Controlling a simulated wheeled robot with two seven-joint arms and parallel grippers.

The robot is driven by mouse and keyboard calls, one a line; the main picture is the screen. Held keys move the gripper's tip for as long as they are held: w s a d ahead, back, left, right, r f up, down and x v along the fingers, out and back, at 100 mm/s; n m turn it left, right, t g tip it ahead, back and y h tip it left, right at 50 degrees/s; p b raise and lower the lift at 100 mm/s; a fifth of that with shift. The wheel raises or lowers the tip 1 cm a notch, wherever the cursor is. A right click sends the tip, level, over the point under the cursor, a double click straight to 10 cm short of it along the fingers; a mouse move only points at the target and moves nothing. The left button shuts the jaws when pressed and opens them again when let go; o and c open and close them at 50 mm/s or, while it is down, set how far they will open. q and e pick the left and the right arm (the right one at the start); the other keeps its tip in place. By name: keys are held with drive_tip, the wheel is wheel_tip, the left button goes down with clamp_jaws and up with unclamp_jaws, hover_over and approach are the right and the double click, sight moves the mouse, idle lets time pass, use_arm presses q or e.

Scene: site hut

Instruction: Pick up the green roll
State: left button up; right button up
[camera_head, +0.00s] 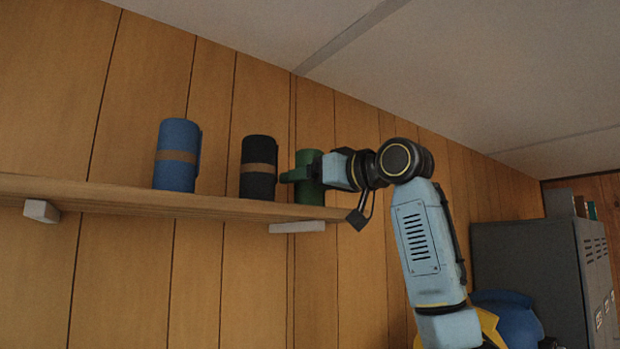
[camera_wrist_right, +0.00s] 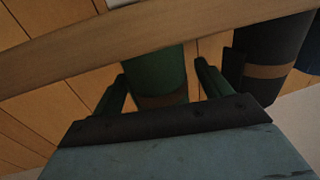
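The green roll (camera_head: 305,157) stands upright at the right end of the wooden shelf (camera_head: 120,196). My right gripper (camera_head: 299,173) is at the roll and hides its middle in the head view. In the right wrist view the green roll (camera_wrist_right: 155,72) lies between the two fingers of my right gripper (camera_wrist_right: 158,82), with a gap visible on each side. The fingers are open and not closed on it. A brown band shows on the roll there. My left gripper is in neither view.
A black roll (camera_head: 258,155) with a brown band stands just left of the green one; it also shows in the wrist view (camera_wrist_right: 262,70). A blue roll (camera_head: 176,165) stands further left. Grey lockers (camera_head: 525,265) are at the right. A wood-panelled wall is behind the shelf.

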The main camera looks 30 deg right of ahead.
drive_tip(key=c, duration=1.1)
